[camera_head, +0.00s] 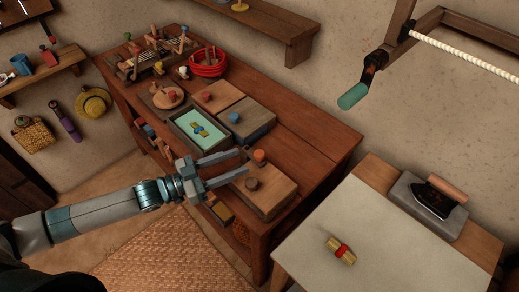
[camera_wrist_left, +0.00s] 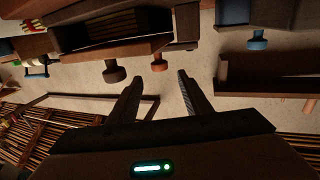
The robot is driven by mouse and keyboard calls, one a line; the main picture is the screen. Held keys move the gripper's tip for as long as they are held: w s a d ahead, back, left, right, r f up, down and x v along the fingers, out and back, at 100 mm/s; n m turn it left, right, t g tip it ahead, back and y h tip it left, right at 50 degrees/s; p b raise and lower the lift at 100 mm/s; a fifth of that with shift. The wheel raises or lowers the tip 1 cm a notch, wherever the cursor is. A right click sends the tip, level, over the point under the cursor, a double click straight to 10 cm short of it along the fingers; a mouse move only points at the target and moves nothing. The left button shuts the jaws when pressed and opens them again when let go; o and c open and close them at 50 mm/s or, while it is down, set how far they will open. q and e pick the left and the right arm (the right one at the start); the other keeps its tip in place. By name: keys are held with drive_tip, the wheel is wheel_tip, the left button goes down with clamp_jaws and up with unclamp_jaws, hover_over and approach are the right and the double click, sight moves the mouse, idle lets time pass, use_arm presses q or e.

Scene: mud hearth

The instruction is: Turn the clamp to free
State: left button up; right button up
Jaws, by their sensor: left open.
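No thing in view is clearly the clamp. A dark lever with a teal grip (camera_head: 353,95) hangs from a wooden frame (camera_head: 400,35) at the upper right, well away from my left gripper. My left gripper (camera_head: 243,163) is open and empty, its fingers reaching over the wooden boxes on the bench. It also shows in the left wrist view (camera_wrist_left: 160,82), with nothing between its fingers. A box with an orange knob and a brown knob (camera_head: 273,195) is close by its fingertips; contact cannot be told. My right gripper is out of view.
The long wooden bench (camera_head: 312,135) carries several lidded boxes, an open tray with pale green lining (camera_head: 176,122), a red coil (camera_head: 207,70) and wooden tools. A pale-topped table (camera_head: 385,235) at the lower right holds a tied yellow bundle (camera_head: 341,252) and an iron (camera_head: 435,200).

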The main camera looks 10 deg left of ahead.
sight(260, 153)
use_arm(q)
drive_tip(key=p+x, duration=0.2)
drive_tip(key=x, duration=0.5)
drive_tip(key=shift+r, duration=0.1)
drive_tip(key=shift+w+d, duration=0.4)
drive_tip(key=shift+d, duration=0.2)
clamp_jaws()
